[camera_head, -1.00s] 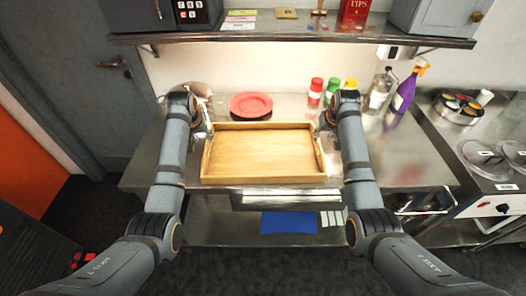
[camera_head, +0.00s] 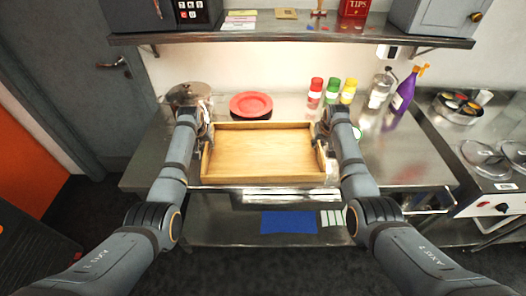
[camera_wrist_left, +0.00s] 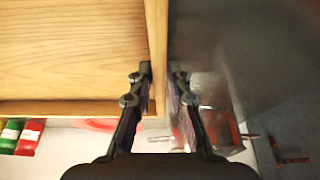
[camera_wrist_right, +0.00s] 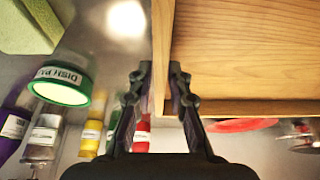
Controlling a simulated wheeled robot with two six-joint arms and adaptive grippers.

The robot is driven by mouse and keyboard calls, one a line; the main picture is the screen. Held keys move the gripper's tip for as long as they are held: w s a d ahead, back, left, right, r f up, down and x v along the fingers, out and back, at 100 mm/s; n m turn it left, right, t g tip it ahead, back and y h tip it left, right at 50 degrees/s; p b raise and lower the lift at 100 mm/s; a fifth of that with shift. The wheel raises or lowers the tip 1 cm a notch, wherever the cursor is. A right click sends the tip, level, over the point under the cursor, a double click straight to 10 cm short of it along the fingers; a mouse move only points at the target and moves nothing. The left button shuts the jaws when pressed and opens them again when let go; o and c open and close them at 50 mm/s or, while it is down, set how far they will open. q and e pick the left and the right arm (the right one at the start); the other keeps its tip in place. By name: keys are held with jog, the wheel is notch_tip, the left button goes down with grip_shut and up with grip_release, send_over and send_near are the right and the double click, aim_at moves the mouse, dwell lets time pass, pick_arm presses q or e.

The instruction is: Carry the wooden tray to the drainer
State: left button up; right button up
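The wooden tray (camera_head: 262,154) is a shallow light-wood box, flat and empty on the steel counter (camera_head: 415,165). My left gripper (camera_head: 205,143) is at its left side wall; in the left wrist view (camera_wrist_left: 161,72) the fingers close in on either side of that wall. My right gripper (camera_head: 319,143) is at the right side wall; in the right wrist view (camera_wrist_right: 160,72) its fingers also pinch the wall with little or no gap. The tray appears to rest on the counter. I cannot make out a drainer with certainty.
Behind the tray are a red plate (camera_head: 251,104), a metal pot (camera_head: 188,94) and red, green and yellow bottles (camera_head: 332,91). A purple spray bottle (camera_head: 403,92) stands farther right. A shelf (camera_head: 290,40) overhangs the back. The counter's right front is mostly clear.

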pick_arm(q)
grip_shut()
pick_arm(e)
grip_shut()
pick_arm(q)
jog(key=shift+w+r, duration=0.1)
pick_arm(e)
jog(key=shift+r, duration=0.1)
